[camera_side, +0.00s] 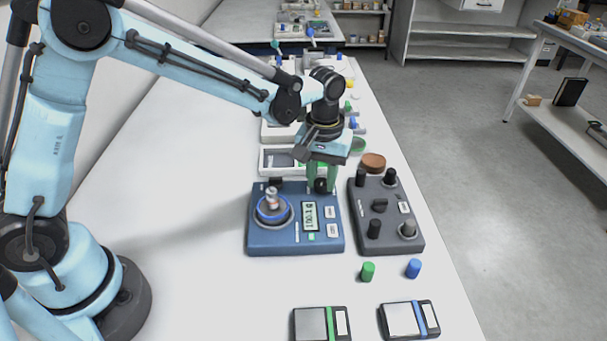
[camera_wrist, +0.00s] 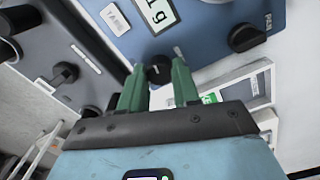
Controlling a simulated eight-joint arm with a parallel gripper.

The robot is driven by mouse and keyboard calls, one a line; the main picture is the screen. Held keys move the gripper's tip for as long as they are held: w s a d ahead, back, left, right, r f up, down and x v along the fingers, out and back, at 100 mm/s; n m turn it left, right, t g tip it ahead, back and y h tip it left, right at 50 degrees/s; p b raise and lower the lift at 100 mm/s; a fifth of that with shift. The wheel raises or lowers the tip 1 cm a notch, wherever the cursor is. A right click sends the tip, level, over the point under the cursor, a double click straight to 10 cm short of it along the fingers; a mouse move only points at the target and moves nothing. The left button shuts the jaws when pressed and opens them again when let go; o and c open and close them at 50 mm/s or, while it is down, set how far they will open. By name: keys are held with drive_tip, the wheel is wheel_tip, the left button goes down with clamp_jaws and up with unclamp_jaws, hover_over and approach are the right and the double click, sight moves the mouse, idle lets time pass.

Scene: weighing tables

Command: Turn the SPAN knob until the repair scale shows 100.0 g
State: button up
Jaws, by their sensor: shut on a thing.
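The blue repair scale (camera_side: 262,240) stands on the white table, with a metal weight (camera_side: 271,197) on its round pan (camera_side: 260,217). Its display (camera_side: 310,217) appears to read 100.1 g in the side view; the wrist view shows only the end of the display (camera_wrist: 158,14), "1 g". My gripper (camera_side: 320,180) points down at the scale's far right corner. Its green fingers are shut on a black knob (camera_wrist: 158,70), presumably SPAN; I cannot read its label. A second black knob (camera_wrist: 248,38) sits apart at the scale's other far corner.
A dark grey box (camera_side: 388,245) with several knobs stands close to the scale's right. Green (camera_side: 367,271) and blue (camera_side: 413,268) caps and two small flat scales lie in front. A white device (camera_side: 270,160) stands close behind. The left of the table is clear.

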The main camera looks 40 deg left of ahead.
sight(321, 181)
drive_tip(key=shift+n, duration=1.1)
drive_tip(key=o, duration=1.1)
drive_tip(key=shift+c, duration=0.2)
wheel_tip(321, 181, up, 12)
